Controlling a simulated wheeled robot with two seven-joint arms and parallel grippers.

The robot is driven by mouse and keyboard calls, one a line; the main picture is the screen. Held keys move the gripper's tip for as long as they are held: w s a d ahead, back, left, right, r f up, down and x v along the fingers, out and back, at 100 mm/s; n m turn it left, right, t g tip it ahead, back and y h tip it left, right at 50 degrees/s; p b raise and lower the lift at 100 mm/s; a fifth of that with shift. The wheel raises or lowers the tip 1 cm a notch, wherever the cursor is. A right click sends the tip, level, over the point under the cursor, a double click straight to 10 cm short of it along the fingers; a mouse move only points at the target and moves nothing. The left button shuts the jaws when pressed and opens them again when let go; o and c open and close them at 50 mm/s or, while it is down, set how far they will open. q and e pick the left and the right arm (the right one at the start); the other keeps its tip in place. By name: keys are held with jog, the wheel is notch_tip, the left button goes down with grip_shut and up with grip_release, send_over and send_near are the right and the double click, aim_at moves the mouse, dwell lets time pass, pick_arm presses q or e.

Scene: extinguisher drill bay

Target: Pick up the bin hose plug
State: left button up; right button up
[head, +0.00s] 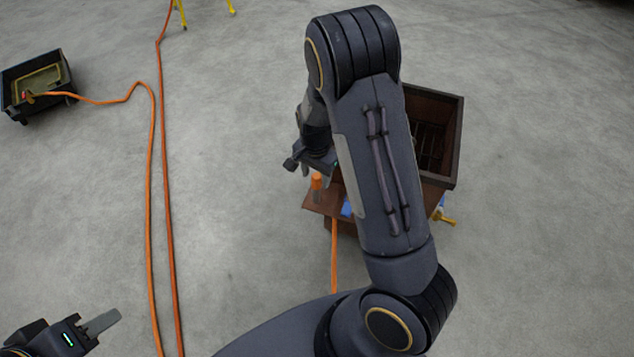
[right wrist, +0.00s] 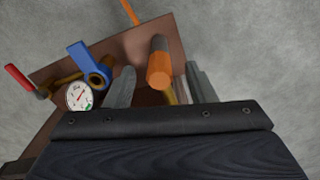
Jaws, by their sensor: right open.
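An orange cylinder that looks like the bin hose plug (head: 316,181) stands on the brown shelf (head: 318,203) at the front of the brown bin (head: 459,140). In the right wrist view the plug (right wrist: 159,75) shows its orange end towards the camera. My right gripper (head: 318,172) is open, with one grey finger on each side of the plug in the right wrist view; I cannot tell whether either finger touches it. My right arm hides part of the bin and shelf. My left gripper (head: 112,318) is low at the left, away from the bin; its opening is unclear.
Beside the plug are a blue-handled valve (right wrist: 90,62), a round gauge (right wrist: 80,96) and a red handle (right wrist: 18,78). A yellow brass fitting (head: 443,216) juts out at the bin's right. A black tray (head: 38,108) and orange hoses (head: 160,200) lie on open floor at left.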

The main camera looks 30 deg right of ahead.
notch_tip(320, 180, down, 3)
jog(key=shift+d+r+b, duration=0.1)
jog(key=shift+b, duration=0.2)
pick_arm(q)
jog(key=shift+f, duration=0.65)
pick_arm(e)
jog(key=shift+c, duration=0.3)
jog(key=c, duration=1)
